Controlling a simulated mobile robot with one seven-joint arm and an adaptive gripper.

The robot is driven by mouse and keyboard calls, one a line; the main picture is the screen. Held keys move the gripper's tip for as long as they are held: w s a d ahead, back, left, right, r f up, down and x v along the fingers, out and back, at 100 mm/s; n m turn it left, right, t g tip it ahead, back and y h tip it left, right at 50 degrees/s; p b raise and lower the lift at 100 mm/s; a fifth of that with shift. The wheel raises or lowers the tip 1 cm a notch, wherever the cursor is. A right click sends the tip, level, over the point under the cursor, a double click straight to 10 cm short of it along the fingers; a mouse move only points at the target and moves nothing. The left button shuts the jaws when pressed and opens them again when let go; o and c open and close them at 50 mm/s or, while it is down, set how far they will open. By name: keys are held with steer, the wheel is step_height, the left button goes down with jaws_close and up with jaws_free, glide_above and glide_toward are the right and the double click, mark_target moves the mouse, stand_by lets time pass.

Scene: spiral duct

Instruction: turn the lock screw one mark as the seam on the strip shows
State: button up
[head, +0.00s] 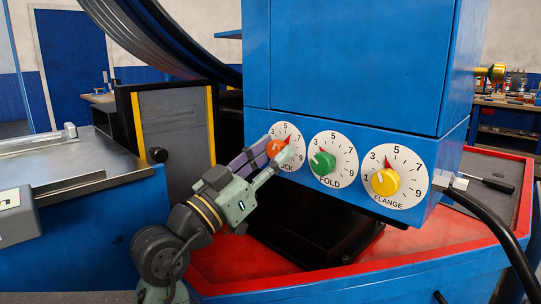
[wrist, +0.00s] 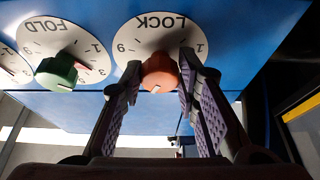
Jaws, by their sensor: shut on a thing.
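The lock screw is an orange-red knob (head: 274,147) on the white LOCK dial (head: 287,131), the leftmost of three on the blue machine face. In the wrist view the knob (wrist: 160,72) appears upside down with a white mark on its lower edge. My gripper (head: 281,155) is at this dial, its purple-padded fingers on both sides of the knob. In the wrist view my gripper (wrist: 160,75) is shut on the knob. My fingers cover part of the dial. I cannot make out the strip or its seam.
The FOLD dial has a green knob (head: 324,163), close to the right of my gripper. The FLANGE dial has a yellow knob (head: 385,182) further right. A red-rimmed tray (head: 330,280) lies below. A steel-topped bench (head: 75,160) stands left; a black cable (head: 490,225) hangs right.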

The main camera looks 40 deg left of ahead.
steer(key=n+p, duration=0.1)
steer(key=n+y+p, duration=0.1)
steer(key=n, duration=0.1)
steer(key=n+y+p, duration=0.1)
steer(key=shift+d+r, duration=0.2)
steer(key=shift+r, duration=0.1)
steer(key=shift+n+y+p, duration=0.6)
steer(key=shift+n+p, duration=0.05)
steer(key=shift+n, duration=0.35)
steer(key=shift+f+n+g+y+p, duration=0.3)
steer(key=shift+n+g+p, duration=0.1)
steer(key=shift+n, duration=0.5)
steer(key=o, duration=1.1)
steer(key=shift+o, duration=0.2)
